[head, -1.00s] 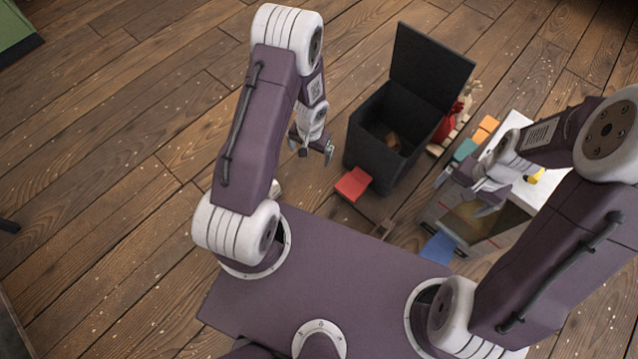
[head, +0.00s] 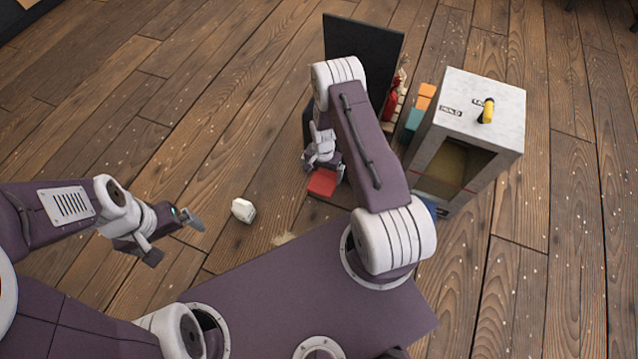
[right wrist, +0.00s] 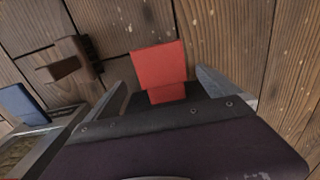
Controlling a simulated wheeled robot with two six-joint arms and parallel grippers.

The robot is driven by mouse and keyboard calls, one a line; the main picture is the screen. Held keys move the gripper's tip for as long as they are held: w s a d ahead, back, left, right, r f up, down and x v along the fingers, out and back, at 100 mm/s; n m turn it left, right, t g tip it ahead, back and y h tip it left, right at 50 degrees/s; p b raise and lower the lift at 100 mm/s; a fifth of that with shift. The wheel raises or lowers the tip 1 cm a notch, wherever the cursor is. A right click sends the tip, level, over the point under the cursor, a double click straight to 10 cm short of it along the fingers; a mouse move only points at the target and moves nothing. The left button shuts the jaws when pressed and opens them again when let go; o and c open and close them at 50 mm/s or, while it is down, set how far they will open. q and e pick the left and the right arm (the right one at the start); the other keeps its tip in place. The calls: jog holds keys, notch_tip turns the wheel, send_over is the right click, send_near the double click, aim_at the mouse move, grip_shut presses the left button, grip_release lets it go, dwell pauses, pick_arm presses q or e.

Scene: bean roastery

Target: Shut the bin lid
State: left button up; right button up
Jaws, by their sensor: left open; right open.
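The black bin's lid (head: 362,50) stands up, open, in the head view. Most of the bin body (head: 308,122) is hidden behind my right arm; only its left edge shows. A red stepped piece (head: 322,182) sits low at the bin's front; I cannot tell whether it is attached. It also shows in the right wrist view (right wrist: 157,68), between and beyond the fingers. My right gripper (head: 324,158) is open and empty, in front of the bin above the red piece. My left gripper (head: 174,238) is open and empty, out over the floor at the left.
A grey-white box (head: 485,105) with an open front and a yellow-handled item (head: 487,110) on top stands right of the bin. Orange (head: 427,92) and teal blocks and a red sack (head: 391,103) lie between them. A small white object (head: 243,210) is on the floor.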

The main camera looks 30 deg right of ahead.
aim_at(322, 185)
notch_tip(322, 185, down, 7)
jog(key=b, duration=0.4)
jog(key=shift+r, duration=0.25)
jog(key=c, duration=1.7)
jog(key=shift+f, duration=0.3)
jog(key=shift+c, duration=0.5)
jog(key=shift+f, duration=0.2)
jog(key=shift+s+f, duration=0.1)
